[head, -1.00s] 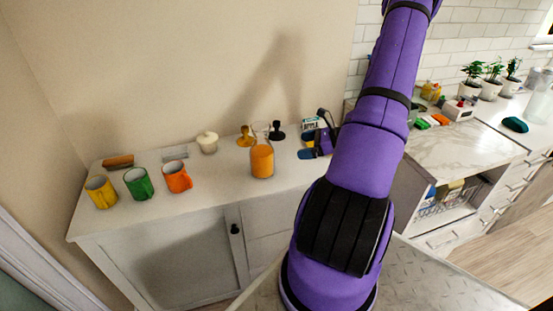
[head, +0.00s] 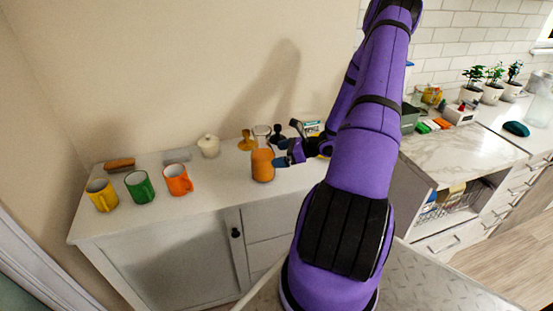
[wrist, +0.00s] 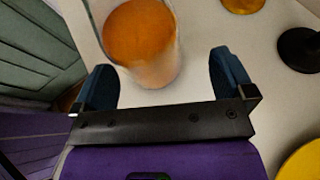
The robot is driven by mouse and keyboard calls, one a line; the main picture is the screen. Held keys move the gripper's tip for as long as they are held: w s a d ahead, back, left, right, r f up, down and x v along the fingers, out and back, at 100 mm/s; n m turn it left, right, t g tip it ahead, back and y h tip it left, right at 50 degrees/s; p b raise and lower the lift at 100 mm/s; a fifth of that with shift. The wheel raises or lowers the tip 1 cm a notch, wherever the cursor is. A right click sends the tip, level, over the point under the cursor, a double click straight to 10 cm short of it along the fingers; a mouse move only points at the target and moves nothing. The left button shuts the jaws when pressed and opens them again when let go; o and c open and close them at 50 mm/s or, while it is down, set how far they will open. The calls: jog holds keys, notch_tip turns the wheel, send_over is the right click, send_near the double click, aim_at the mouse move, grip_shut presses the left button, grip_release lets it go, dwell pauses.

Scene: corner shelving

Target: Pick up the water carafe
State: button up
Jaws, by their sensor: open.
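The carafe (head: 262,165) is a clear glass vessel with orange contents, standing upright on the white cabinet top. In the wrist view the carafe (wrist: 142,40) is just ahead of the fingers, seen from above and cut off by the top edge. My gripper (head: 282,161) is right beside the carafe, on its right side in the head view. In the wrist view my gripper (wrist: 165,82) is open, with its blue fingers spread wide and the carafe's lower end reaching toward the gap. I cannot tell whether they touch.
Yellow (head: 101,195), green (head: 139,186) and orange (head: 177,180) mugs stand to the left on the cabinet top (head: 215,200). A cream lidded pot (head: 209,146), an amber item (head: 246,141) and a black item (wrist: 302,50) stand behind. A yellow object (wrist: 303,160) is near my gripper's right.

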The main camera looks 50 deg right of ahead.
grip_shut()
dwell(0.3)
jog(key=shift+r, duration=0.1)
dwell(1.0)
